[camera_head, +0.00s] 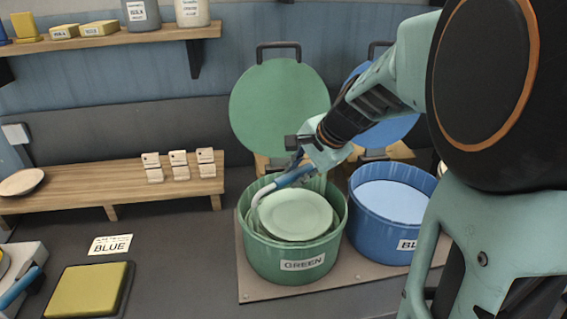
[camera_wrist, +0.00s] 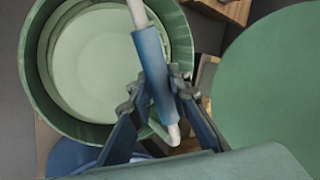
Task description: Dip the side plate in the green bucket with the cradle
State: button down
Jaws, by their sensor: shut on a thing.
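The green bucket (camera_head: 292,265) stands uncovered on a board at mid-counter, with a GREEN label on its front. The side plate (camera_head: 296,213), round and pale green, lies face up inside the bucket's mouth; it also shows in the wrist view (camera_wrist: 95,65). In the wrist view, my fingers (camera_wrist: 156,92) flank the handle (camera_wrist: 153,65). I cannot tell how deep the plate sits.
The blue bucket (camera_head: 357,220), open with pale blue contents, stands close on the right. A green lid (camera_head: 278,107) and a blue lid (camera_head: 390,135) stand upright behind. A wooden shelf (camera_head: 110,197) with small tiles is left. A BLUE card (camera_head: 110,245) and yellow pad (camera_head: 88,289) lie front left.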

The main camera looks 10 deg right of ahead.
jog(key=shift+r+p, duration=3.8)
jog(key=shift+r, duration=1.3)
jog(key=shift+f, duration=0.1)
